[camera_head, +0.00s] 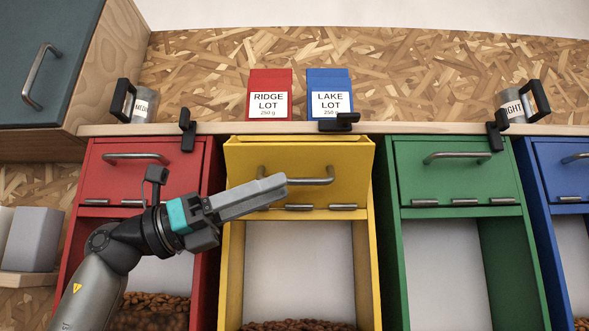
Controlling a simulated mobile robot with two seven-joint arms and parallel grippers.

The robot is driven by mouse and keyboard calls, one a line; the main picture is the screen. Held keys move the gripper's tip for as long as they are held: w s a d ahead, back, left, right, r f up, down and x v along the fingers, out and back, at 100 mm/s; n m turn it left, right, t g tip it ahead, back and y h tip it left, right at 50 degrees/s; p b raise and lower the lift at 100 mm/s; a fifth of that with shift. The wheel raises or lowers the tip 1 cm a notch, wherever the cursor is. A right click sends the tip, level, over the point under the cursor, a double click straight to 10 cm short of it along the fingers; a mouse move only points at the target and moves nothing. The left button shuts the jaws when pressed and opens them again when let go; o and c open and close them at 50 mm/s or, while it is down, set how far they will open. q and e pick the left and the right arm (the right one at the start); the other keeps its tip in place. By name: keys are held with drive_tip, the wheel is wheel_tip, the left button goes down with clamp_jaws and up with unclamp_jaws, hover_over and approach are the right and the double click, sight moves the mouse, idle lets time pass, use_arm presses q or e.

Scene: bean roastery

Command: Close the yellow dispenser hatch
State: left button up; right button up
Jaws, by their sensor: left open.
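The yellow dispenser hatch (300,165) is in the middle of the camera_head view, on the front of the yellow dispenser (232,270). It is hinged along its lower edge. Its top edge leans out towards me, with a narrow gap behind it, so it stands slightly open. A grey bar handle (318,181) crosses its face. My left gripper (275,188) is open in front of the hatch and overlaps the left part of the handle in the picture. I cannot tell whether it touches. Nothing shows between its fingers. My right gripper is not in view.
A red dispenser (85,235) stands left, green (393,265) and blue (537,240) ones right, their hatches shut. Beans lie in the bins.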

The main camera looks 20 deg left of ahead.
sight(295, 182)
use_arm(q)
drive_tip(key=shift+p+x, duration=0.5)
drive_tip(key=shift+x, duration=1.55)
drive_tip(key=shift+c, duration=0.2)
clamp_jaws()
